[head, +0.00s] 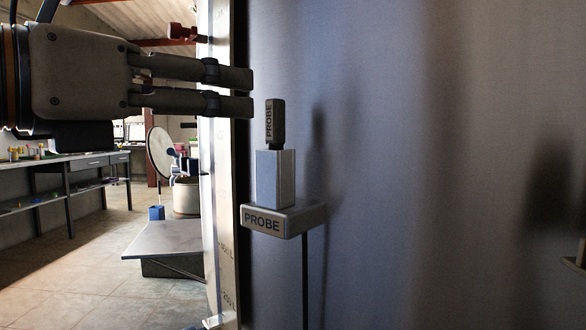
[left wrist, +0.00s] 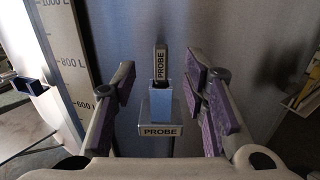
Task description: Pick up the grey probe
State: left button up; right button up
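The dark grey probe (head: 275,124), labelled PROBE, stands upright in a pale blue-grey block (head: 275,177). The block sits on a small shelf (head: 290,215) with a PROBE label on its front. My left gripper (head: 250,91) comes in from the left in the head view, its fingertips left of the probe's top and a little higher. In the left wrist view the two fingers (left wrist: 164,92) are spread apart with nothing between them. The probe (left wrist: 160,64) shows there ahead, in line with the gap. My right gripper is not in view.
A large smooth metal tank wall (head: 430,120) fills the right side behind the shelf. An upright strip with litre marks (left wrist: 68,62) stands left of the probe. A workbench (head: 70,160) and a low platform (head: 170,240) lie farther off at left.

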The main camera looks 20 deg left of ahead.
aim_at(269, 101)
pick_arm(q)
jog(key=x, duration=0.9)
jog(key=shift+w+d, duration=0.15)
jog(key=shift+w, duration=0.05)
jog(key=shift+r, duration=0.1)
grip_shut()
